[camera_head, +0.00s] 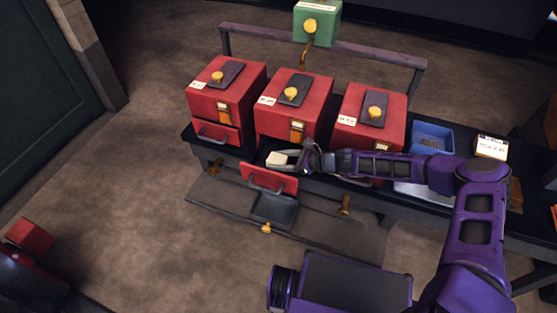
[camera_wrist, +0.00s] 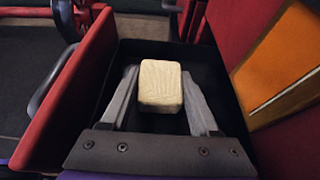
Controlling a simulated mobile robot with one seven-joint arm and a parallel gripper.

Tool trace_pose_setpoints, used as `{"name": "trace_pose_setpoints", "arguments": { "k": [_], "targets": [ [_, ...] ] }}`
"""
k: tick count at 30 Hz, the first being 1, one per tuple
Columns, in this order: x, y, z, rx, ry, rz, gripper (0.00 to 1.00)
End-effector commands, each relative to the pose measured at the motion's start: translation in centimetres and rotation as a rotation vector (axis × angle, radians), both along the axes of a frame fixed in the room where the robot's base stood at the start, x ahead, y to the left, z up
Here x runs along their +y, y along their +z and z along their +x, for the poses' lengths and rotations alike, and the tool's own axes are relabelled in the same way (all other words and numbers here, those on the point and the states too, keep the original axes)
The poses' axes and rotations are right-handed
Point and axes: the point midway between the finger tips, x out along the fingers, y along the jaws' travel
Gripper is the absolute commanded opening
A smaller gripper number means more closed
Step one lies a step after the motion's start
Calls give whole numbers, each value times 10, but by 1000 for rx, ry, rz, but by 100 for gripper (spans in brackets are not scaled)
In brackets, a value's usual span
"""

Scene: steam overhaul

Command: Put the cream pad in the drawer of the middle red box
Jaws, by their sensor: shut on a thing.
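The middle red box (camera_head: 293,103) stands on the bench between two other red boxes. Its drawer is pulled out, with the red front (camera_head: 270,179) and handle toward the floor side. In the wrist view the drawer's dark inside (camera_wrist: 124,66) lies below my gripper. The cream pad (camera_head: 278,159) is a small pale block; it also shows in the wrist view (camera_wrist: 160,85). My gripper (camera_head: 287,160) is shut on the pad and holds it over the open drawer. The pad's underside is hidden, so I cannot tell whether it touches the drawer floor.
The left red box (camera_head: 227,96) and right red box (camera_head: 371,113) stand close on either side. A blue tray (camera_head: 432,139) and a labelled box (camera_head: 492,147) are to the right. A green box (camera_head: 317,22) is above the back rail. My forearm crosses before the right box.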

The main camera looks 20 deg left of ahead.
Motion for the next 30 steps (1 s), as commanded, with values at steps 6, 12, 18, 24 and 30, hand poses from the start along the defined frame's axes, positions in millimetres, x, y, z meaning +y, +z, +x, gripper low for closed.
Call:
{"name": "trace_pose_setpoints", "arguments": {
  "k": [6,12,18,24,30],
  "targets": [
    [0,-2,0,0,0,0,87],
    [0,-2,0,0,0,0,92],
    [-1,3,0,-1,0,0,92],
    [-33,15,-1,-3,-3,-2,92],
    [-73,31,-5,-2,-2,-2,92]
  ]
}}
